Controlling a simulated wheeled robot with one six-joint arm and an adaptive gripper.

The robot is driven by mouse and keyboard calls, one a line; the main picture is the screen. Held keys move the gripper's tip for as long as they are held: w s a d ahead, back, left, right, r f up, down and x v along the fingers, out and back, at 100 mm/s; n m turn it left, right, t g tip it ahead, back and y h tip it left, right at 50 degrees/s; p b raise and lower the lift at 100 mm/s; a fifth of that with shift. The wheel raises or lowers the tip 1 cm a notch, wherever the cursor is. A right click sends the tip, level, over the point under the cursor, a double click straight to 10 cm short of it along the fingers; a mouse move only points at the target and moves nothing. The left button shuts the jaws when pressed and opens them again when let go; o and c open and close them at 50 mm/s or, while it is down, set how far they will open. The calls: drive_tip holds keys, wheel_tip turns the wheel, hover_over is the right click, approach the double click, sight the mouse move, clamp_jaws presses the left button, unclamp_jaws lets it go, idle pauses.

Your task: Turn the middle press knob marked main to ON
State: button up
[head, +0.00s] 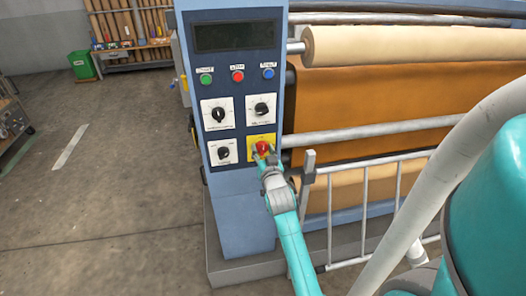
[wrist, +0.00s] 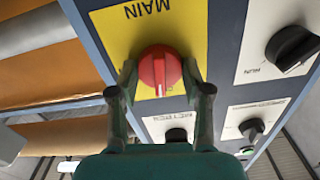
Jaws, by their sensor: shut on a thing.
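The red knob (head: 262,147) sits on a yellow plate (head: 256,138) at the lower right of the press's blue control panel. In the wrist view, the red knob (wrist: 160,70) is on the yellow plate (wrist: 115,28), whose word MAIN appears upside down. A pale mark on the knob points to the bottom of that view. My gripper (head: 265,153) reaches it from below right; its two fingers (wrist: 159,82) are on either side of the knob, shut on it. The fingers hide parts of the knob's sides; an ON mark cannot be made out.
Black knobs on white plates (head: 218,114) sit above and left of the red knob. Green, red and blue buttons (head: 237,76) are higher up under a dark display (head: 234,37). A metal railing (head: 365,190) and rollers stand close on the right. The floor at left is open.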

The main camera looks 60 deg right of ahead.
drive_tip(key=m, duration=0.4)
drive_tip(key=shift+m, duration=0.3)
drive_tip(key=m, duration=0.3)
drive_tip(key=shift+m, duration=0.3)
drive_tip(key=m, duration=0.4)
drive_tip(key=shift+s+d+f, duration=0.1)
drive_tip(key=shift+m, duration=1.9)
drive_tip(key=o, duration=1.1)
drive_tip(key=shift+o, duration=0.2)
drive_tip(key=v, duration=1.2)
